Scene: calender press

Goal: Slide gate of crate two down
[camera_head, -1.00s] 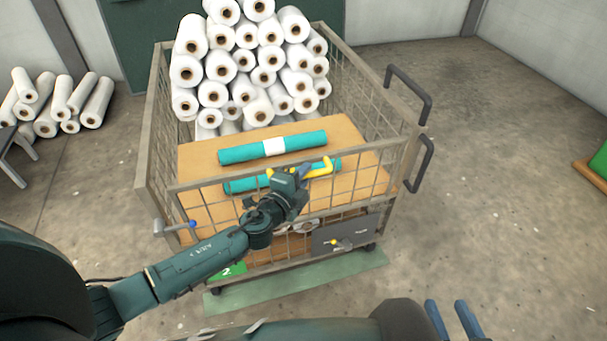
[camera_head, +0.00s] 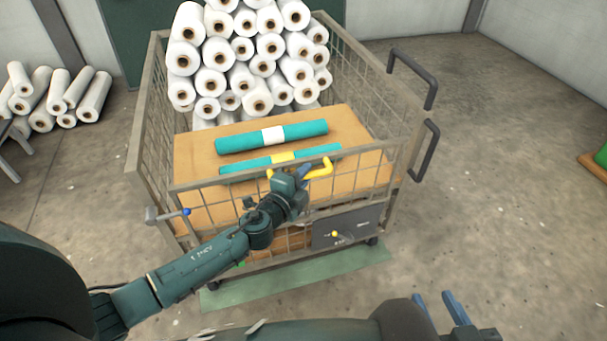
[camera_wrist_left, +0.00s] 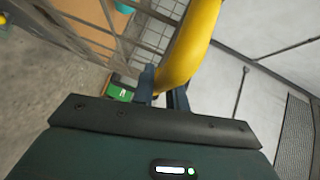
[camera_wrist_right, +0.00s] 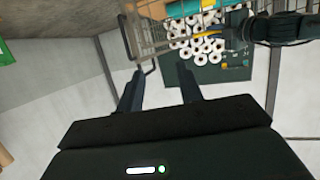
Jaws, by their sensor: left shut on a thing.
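Crate two is a grey wire-mesh cage cart (camera_head: 157,120) in the head view; its green number plate is mostly hidden behind my left arm. Its front gate (camera_head: 215,181) is a mesh panel whose top bar stands just above the wooden board inside. A yellow handle (camera_head: 322,169) is at the gate's top. My left gripper (camera_head: 303,176) is shut on this handle, which also shows between the fingers in the left wrist view (camera_wrist_left: 188,45). My right gripper (camera_head: 434,296) is open and empty at the lower right; its spread fingers show in the right wrist view (camera_wrist_right: 162,69).
Teal rolls (camera_head: 272,137) lie on the wooden board (camera_head: 195,165), with stacked white rolls (camera_head: 257,95) behind. A blue-knobbed lever (camera_head: 186,212) is at the crate's left front. A grey panel (camera_head: 362,226) with a yellow knob is at the lower front. Floor right of the crate is clear.

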